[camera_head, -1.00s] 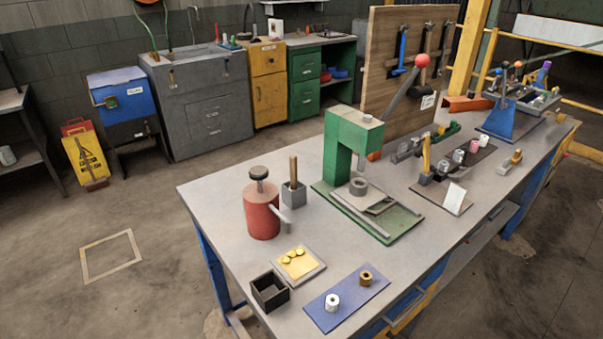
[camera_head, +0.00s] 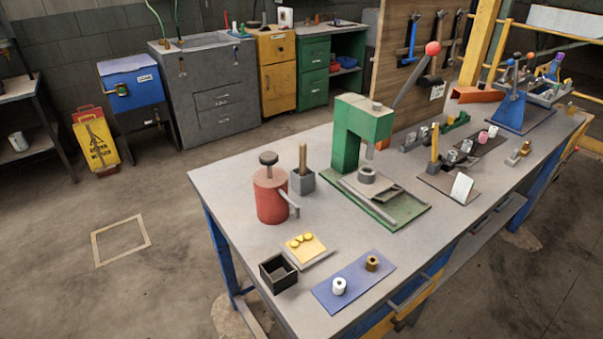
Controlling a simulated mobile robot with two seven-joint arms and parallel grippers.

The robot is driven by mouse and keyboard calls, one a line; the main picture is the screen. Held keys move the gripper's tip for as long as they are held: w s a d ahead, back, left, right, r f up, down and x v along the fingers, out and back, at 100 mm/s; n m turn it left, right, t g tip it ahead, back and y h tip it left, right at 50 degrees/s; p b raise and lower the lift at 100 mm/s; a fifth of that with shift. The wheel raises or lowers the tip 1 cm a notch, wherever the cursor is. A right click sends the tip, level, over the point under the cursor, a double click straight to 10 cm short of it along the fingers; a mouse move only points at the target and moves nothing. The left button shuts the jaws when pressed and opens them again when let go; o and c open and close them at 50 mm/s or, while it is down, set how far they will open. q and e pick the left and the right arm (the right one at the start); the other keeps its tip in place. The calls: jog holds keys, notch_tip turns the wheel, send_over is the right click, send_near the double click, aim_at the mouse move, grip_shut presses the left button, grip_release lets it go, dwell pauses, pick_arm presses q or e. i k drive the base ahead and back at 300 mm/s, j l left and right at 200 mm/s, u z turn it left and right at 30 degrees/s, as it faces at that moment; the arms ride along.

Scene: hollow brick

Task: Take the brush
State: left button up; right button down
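A wooden stick or handle (camera_head: 303,158) stands upright in a small grey holder (camera_head: 302,182) on the workbench (camera_head: 235,245), just right of a red pot. It may be the brush; its lower end is hidden in the holder. A small tan and grey tool (camera_head: 518,153) lies farther back near the bench's right edge and could also be a brush. I cannot tell which one is the brush. Neither of my grippers shows in the head view.
The red pot (camera_head: 271,198) with a side handle stands close to the holder. A green press (camera_head: 352,135) stands to its right. A black open box (camera_head: 278,273), a tray with yellow pieces (camera_head: 307,252) and a blue mat (camera_head: 350,284) lie in front. Open floor lies left of the bench.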

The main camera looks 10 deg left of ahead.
aim_at(303, 145)
jog(key=k+l+z, duration=0.1)
jog(key=k+z, duration=0.15)
jog(key=k, duration=0.35)
jog(key=z, duration=1.5)
jog(key=j+z, duration=0.25)
jog(key=z, duration=0.2)
jog(key=k+j+z, duration=0.15)
jog(key=z, duration=0.35)
jog(key=k+j, duration=0.25)
jog(key=j, duration=0.15)
jog(key=k+j, duration=0.25)
jog(key=j, duration=0.15)
jog(key=k+j, duration=0.55)
jog(key=j, duration=0.25)
